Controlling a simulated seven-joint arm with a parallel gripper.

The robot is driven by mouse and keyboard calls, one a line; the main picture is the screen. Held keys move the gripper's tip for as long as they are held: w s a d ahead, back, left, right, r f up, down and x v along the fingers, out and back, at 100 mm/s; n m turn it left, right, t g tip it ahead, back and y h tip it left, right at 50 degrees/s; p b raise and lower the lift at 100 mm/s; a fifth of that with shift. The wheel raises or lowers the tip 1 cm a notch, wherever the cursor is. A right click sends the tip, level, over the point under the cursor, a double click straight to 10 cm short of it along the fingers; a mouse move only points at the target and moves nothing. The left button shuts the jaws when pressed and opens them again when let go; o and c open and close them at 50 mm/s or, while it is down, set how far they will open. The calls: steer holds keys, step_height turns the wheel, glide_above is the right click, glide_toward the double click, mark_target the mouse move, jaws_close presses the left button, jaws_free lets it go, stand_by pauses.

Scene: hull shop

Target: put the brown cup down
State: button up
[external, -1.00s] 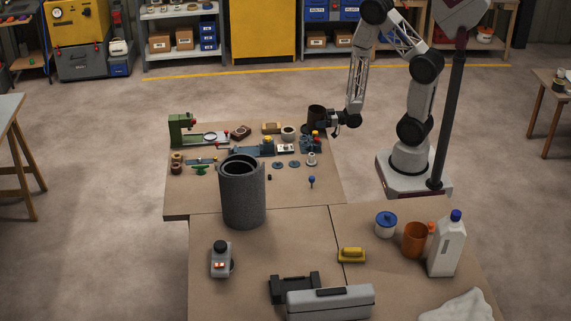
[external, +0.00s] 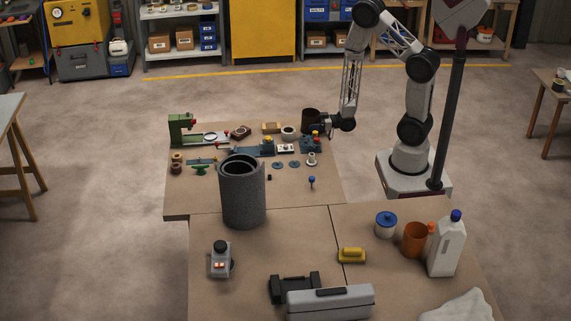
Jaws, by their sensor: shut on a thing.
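The brown cup (external: 311,117) is a dark brown, open-topped cup near the far right corner of the back table (external: 318,190). It looks upright. My gripper (external: 325,123) reaches it from the right and is shut on it. The fingertips are small and partly hidden against the cup. I cannot tell whether the cup's base touches the table, because small parts stand in front of it.
Small tools and parts crowd the back table, among them a green machine (external: 181,128) and a blue-and-red item (external: 313,141). A tall grey cylinder (external: 242,200) stands nearer. The back table's right front area is mostly clear around a small blue-topped pin (external: 312,181).

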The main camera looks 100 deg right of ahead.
steer(key=o, duration=1)
steer(key=shift+f, duration=0.1)
steer(key=shift+f, duration=0.15)
steer(key=shift+s, duration=0.1)
steer(key=shift+s+f, duration=0.15)
steer(key=shift+s, duration=1.75)
steer(key=shift+s+f, duration=0.1)
steer(key=shift+s, duration=1.8)
steer(key=shift+c, duration=0.4)
